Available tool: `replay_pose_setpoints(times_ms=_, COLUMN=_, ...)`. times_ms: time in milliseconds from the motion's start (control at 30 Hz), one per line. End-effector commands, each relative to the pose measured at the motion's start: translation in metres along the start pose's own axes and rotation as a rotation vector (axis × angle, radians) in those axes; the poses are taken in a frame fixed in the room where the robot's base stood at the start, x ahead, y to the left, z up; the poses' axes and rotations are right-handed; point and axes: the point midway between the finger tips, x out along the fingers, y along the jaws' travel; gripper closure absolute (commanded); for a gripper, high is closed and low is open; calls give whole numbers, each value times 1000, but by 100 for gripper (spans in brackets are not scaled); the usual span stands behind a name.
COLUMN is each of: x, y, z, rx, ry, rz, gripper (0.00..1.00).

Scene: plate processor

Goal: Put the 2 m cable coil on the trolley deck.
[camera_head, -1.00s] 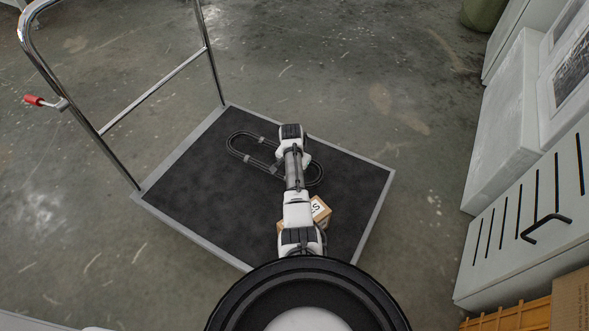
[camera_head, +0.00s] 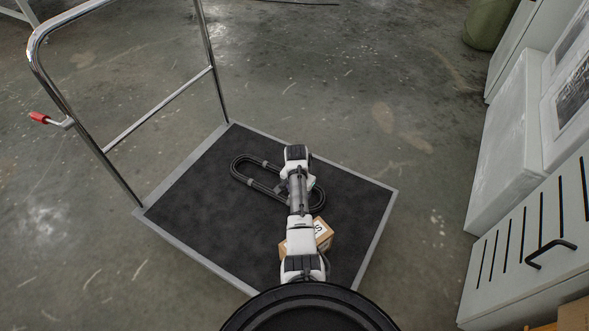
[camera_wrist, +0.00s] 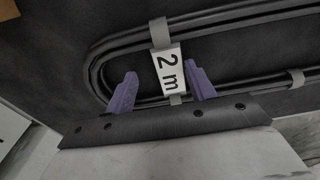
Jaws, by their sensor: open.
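The 2 m cable coil (camera_head: 247,171) is a black oblong loop with grey ties. It lies on the dark trolley deck (camera_head: 205,200), and my arm covers part of it in the head view. In the wrist view the coil (camera_wrist: 105,50) shows close up, with a white "2 m" tag (camera_wrist: 170,72). My gripper (camera_wrist: 155,88) is open, its two purple fingers apart on either side of the tag, near the coil. Whether the fingers touch the coil cannot be told. In the head view the fingers are hidden behind my arm.
A cardboard box (camera_head: 322,234) with a white label sits on the deck beside my arm. The trolley's chrome handle (camera_head: 160,108) with a red-tipped lever rises at the left. Grey cabinets (camera_head: 535,240) stand at the right. The deck's left part is clear.

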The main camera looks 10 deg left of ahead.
Motion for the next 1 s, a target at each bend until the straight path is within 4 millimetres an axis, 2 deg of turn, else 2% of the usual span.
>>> replay_pose_setpoints(times_ms=33, x=-23, y=-4, z=-3, rx=-3, ry=10, rz=-8, gripper=46)
replay_pose_setpoints(times_ms=100, x=-42, y=-6, z=-4, rx=-5, ry=14, rz=-12, gripper=46)
replay_pose_setpoints(times_ms=400, x=-108, y=-12, z=-5, rx=-11, ry=24, rz=-23, gripper=46)
replay_pose_setpoints(times_ms=600, x=-128, y=-14, z=-5, rx=-13, ry=27, rz=-26, gripper=46)
replay_pose_setpoints(times_ms=1000, x=-131, y=-15, z=-5, rx=-14, ry=27, rz=-27, gripper=46)
